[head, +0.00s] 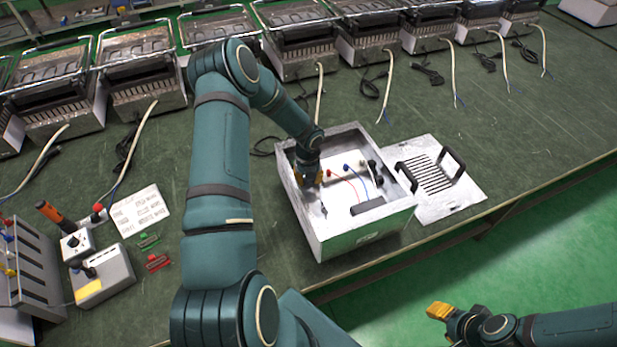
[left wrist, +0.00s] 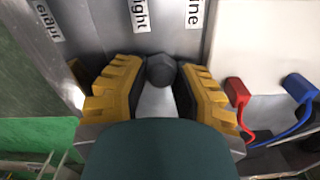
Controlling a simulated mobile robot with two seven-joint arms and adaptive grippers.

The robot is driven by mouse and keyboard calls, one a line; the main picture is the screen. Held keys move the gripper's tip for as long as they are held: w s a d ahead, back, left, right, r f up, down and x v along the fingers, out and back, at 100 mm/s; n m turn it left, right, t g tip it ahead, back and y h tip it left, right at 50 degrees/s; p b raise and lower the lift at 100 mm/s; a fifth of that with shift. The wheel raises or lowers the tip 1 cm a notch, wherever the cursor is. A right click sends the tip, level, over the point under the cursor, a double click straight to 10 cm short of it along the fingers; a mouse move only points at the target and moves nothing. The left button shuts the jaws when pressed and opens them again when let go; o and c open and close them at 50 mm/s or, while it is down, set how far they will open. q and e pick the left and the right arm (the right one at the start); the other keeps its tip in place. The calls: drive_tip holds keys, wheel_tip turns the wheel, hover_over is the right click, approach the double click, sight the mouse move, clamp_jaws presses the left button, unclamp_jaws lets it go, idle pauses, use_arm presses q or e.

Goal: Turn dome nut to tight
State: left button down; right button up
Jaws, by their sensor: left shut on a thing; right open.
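The dome nut (left wrist: 160,68) is a dark grey knob inside the open metal box (head: 335,240). In the left wrist view it sits between the yellow fingertips of my left gripper (left wrist: 158,88), which is shut on it. In the head view my left gripper (head: 311,180) reaches down into the left part of the box and hides the nut. My right gripper (head: 440,312) is open and empty, off the table's front edge at the lower right.
Red (left wrist: 237,92) and blue (left wrist: 299,88) connectors with wires lie right of the nut. A lid panel with handles (head: 465,195) lies right of the box. Several heaters line the back of the table. A grey control box (head: 108,268) stands at the left.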

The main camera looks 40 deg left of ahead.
use_arm(q)
drive_tip(key=shift+s+d+f, duration=0.1)
idle(0.5)
drive_tip(key=c, duration=1)
unclamp_jaws()
drive_tip(key=shift+r, duration=0.55)
wheel_tip(320, 180, up, 11)
